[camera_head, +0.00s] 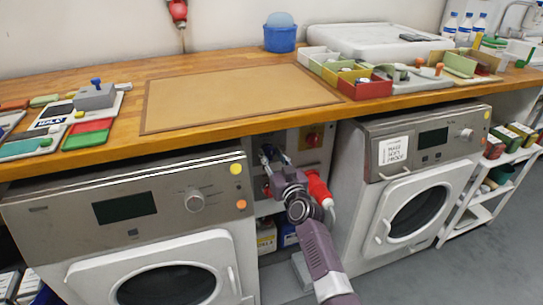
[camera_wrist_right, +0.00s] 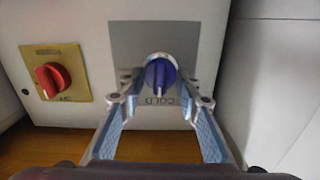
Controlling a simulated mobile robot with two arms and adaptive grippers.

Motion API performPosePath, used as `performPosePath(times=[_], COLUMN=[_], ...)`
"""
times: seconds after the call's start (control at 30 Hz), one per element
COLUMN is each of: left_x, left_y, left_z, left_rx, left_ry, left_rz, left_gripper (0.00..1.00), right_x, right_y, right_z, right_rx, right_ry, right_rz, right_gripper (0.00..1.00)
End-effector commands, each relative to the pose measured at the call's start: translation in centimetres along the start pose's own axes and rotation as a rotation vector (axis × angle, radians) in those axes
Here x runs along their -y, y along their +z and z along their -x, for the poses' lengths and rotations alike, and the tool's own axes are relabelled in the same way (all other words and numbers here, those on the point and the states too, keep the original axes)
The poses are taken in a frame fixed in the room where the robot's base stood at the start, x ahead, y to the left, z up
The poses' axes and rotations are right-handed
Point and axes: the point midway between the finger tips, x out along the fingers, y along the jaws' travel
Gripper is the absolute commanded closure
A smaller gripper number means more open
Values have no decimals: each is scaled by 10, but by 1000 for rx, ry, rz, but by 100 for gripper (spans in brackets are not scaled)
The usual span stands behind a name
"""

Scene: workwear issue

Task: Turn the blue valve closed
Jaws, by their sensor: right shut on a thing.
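The blue valve (camera_wrist_right: 160,74) is a round blue knob on a grey plate marked COLD, on the front of a pale cabinet. Its pale pointer line stands about upright in the right wrist view. My right gripper (camera_wrist_right: 160,88) has one finger on each side of the knob and is shut on it. In the head view my right gripper (camera_head: 272,157) reaches into the gap between two machines, below the worktop, and largely hides the valve there. My left gripper is not in view.
Machines stand on the left (camera_head: 70,222) and right (camera_head: 352,180) of my arm. A red plug (camera_head: 319,188) is close beside my right wrist. The wooden worktop (camera_head: 200,67) overhangs the gap.

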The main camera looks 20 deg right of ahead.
Motion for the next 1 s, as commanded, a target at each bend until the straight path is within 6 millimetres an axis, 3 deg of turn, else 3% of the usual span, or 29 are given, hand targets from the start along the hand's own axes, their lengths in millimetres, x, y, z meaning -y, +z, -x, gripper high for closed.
performPosePath(times=[0.7,1.0], left_x=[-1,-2], left_y=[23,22], left_z=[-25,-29], left_rx=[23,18], left_ry=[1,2], left_rz=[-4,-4], left_gripper=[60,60], right_x=[-2,-4], right_y=[2,3], right_z=[0,0], right_rx=[2,2], right_ry=[0,1], right_rz=[-589,-875], right_gripper=[93,93])
